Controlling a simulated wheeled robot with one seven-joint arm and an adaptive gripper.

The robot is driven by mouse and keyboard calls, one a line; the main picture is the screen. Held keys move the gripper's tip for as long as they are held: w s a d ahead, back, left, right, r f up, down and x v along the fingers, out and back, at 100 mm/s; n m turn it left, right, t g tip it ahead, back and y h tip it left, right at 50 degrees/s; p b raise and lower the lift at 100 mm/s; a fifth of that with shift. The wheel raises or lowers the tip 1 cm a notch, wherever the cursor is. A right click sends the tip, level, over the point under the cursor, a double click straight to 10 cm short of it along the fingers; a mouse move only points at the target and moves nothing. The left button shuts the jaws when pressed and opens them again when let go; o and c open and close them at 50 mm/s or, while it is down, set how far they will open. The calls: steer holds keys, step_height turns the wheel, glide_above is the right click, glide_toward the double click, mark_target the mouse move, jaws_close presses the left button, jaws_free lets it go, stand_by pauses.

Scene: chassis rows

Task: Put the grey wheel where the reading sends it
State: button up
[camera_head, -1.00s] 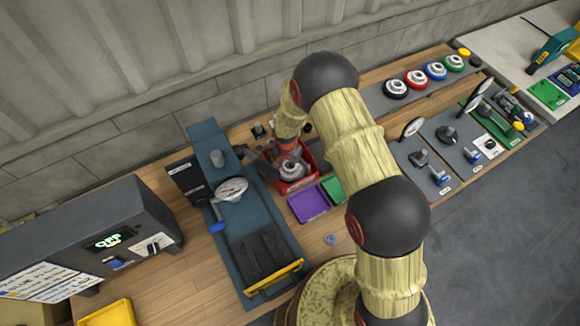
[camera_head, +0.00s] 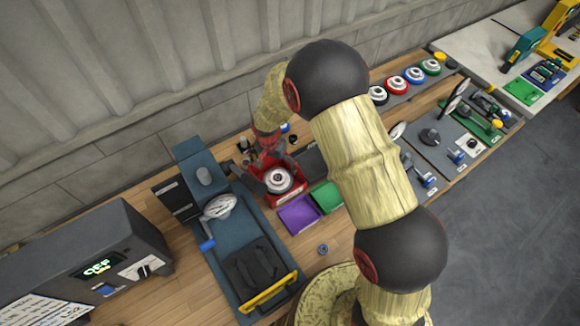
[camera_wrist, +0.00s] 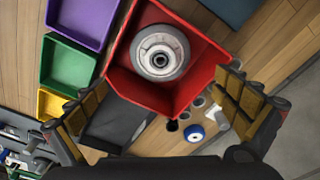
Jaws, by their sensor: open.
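The grey wheel (camera_head: 279,180) lies flat inside the red tray (camera_head: 294,198), and it also shows in the wrist view (camera_wrist: 160,53) with its hub facing up. The red tray fills the upper middle of the wrist view (camera_wrist: 197,85). My gripper (camera_wrist: 158,112) is open and empty, its two fingers spread wide on either side of the tray's near end. In the head view my gripper (camera_head: 262,166) is just behind the wheel, partly hidden by my arm. The box at the left has a small green-lit display (camera_head: 99,267) that reads something like OFF.
Purple (camera_head: 298,214) and green (camera_head: 328,196) trays stand beside the red one; a yellow tray (camera_wrist: 56,104) shows in the wrist view. A blue fixture with a dial (camera_head: 219,206) stands left. Several coloured wheels (camera_head: 413,75) line the back right.

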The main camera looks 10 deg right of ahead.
steer(key=s+d+r+n+t, duration=0.1)
steer(key=s+d+r, duration=0.2)
steer(key=r, duration=0.6)
steer(key=s+d+r+n, duration=0.1)
steer(key=s+d+r, duration=0.1)
steer(key=r, duration=0.6)
steer(key=s+d+r+n+t, duration=0.1)
steer(key=s+d+r, duration=0.2)
steer(key=r, duration=0.6)
steer(key=s+d+r+n+t, duration=0.1)
steer(key=s+r, duration=0.4)
steer(key=s, duration=0.5)
steer(key=s+d+r+n+t, duration=0.1)
steer(key=s+d+r+n, duration=0.1)
steer(key=s+r, duration=0.4)
steer(key=s+d, duration=0.1)
steer(key=s, duration=0.3)
steer(key=shift+d+r+n+y, duration=0.2)
steer(key=shift+d+n+y, duration=0.15)
steer(key=shift+n+y, duration=0.05)
steer(key=shift+s, duration=0.1)
